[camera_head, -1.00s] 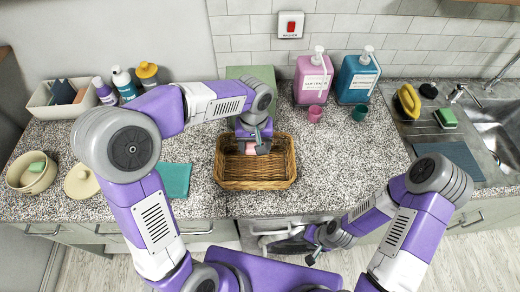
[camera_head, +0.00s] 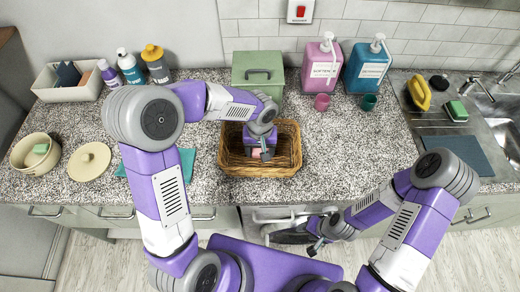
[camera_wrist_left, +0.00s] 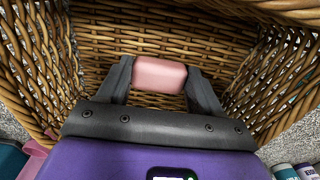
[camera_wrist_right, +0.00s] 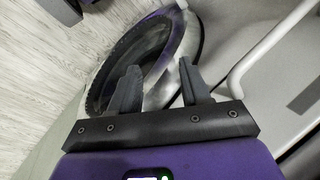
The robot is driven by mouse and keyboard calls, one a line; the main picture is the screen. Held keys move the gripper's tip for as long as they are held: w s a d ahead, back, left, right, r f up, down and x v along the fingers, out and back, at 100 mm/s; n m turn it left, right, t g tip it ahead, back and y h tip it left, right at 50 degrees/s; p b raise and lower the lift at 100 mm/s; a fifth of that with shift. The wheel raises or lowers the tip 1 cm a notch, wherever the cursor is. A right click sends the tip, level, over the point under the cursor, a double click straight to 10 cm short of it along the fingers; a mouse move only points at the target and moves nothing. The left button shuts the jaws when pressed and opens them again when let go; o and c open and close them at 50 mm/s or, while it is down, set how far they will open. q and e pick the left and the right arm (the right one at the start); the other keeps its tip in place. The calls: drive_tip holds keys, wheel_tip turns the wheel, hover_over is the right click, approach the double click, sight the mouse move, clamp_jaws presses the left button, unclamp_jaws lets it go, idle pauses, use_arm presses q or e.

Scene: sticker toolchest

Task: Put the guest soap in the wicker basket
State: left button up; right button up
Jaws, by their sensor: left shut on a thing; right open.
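The guest soap is a pink block (camera_wrist_left: 159,75) held between the fingers of my left gripper (camera_wrist_left: 160,82) in the left wrist view. In the head view the soap (camera_head: 257,153) shows below the left gripper (camera_head: 262,150), inside the outline of the wicker basket (camera_head: 229,167). In the left wrist view the basket's woven walls (camera_wrist_left: 45,60) surround the fingers and the soap. Whether the soap touches the basket floor is hard to tell. My right gripper (camera_head: 314,246) is open and empty, low in front of the counter; its fingers also show in the right wrist view (camera_wrist_right: 156,90).
A green box (camera_head: 258,68) stands behind the basket. Pink (camera_head: 322,68) and blue (camera_head: 367,72) dispensers stand back right, with cups in front. A cream pot (camera_head: 34,152), its lid (camera_head: 89,161) and a teal cloth (camera_head: 186,163) lie left. Counter right of the basket is clear.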

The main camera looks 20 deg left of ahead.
use_arm(q)
drive_tip(key=shift+f, duration=0.15)
drive_tip(key=o, duration=1.1)
drive_tip(key=shift+r, duration=0.3)
wheel_tip(320, 180, up, 12)
drive_tip(key=shift+f+p, duration=0.1)
drive_tip(key=shift+p, duration=1.05)
